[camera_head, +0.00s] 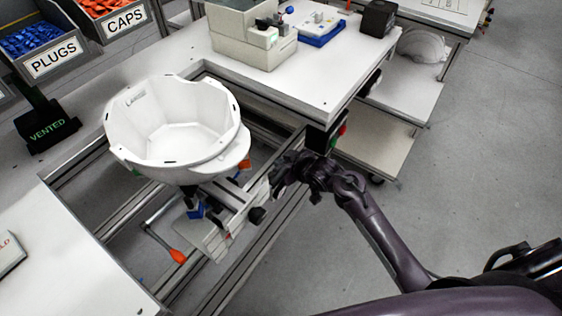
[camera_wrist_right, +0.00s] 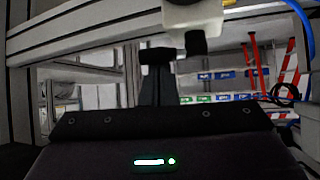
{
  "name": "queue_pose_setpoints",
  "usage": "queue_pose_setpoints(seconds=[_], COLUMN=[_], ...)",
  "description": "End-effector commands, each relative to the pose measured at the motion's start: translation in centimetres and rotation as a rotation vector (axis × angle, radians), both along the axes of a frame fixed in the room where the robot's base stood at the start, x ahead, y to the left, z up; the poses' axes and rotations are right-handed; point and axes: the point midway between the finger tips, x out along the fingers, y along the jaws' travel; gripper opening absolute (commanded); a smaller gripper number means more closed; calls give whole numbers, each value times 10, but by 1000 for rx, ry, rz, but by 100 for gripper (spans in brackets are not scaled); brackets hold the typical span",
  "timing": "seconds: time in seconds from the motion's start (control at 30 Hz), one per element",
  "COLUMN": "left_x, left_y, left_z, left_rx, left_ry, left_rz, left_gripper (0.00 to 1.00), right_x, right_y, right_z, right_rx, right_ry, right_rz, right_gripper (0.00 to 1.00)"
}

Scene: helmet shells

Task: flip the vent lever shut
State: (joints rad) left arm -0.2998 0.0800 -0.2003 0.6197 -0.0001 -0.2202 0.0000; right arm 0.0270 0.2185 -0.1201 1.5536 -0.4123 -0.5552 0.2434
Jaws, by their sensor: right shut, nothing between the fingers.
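A white helmet shell (camera_head: 175,125) sits open side up on a fixture in the bench's frame opening. A metal lever with an orange grip (camera_head: 178,256) sticks out below it, toward the front. I cannot tell whether this is the vent lever. My right gripper (camera_head: 277,182) is to the right of the fixture, beside its rail and black knob (camera_head: 257,215), well away from the orange grip. In the right wrist view the dark fingers (camera_wrist_right: 158,65) are shut and empty, near a white part with a black stub (camera_wrist_right: 195,42). My left gripper is out of view.
Bench rails (camera_head: 265,97) frame the opening around the fixture. A control box with red and green buttons (camera_head: 337,135) hangs at the bench edge close to my right gripper. A beige machine (camera_head: 250,35) and bins of plugs (camera_head: 45,45) and caps (camera_head: 105,12) stand behind.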

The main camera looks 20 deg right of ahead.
Motion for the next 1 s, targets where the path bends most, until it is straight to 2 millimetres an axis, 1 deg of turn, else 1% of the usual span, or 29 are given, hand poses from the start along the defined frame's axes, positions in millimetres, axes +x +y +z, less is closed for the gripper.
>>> queue_pose_setpoints(seconds=[0.57,1.0], left_x=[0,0], left_y=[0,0], left_z=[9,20], left_rx=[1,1], left_ry=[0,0], left_rz=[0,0], left_gripper=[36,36], right_x=[-4,-8], right_y=[-1,-2], right_z=[1,1], right_rx=[1,-1], right_ry=[1,3], right_rz=[-93,-91], right_gripper=[0,0])
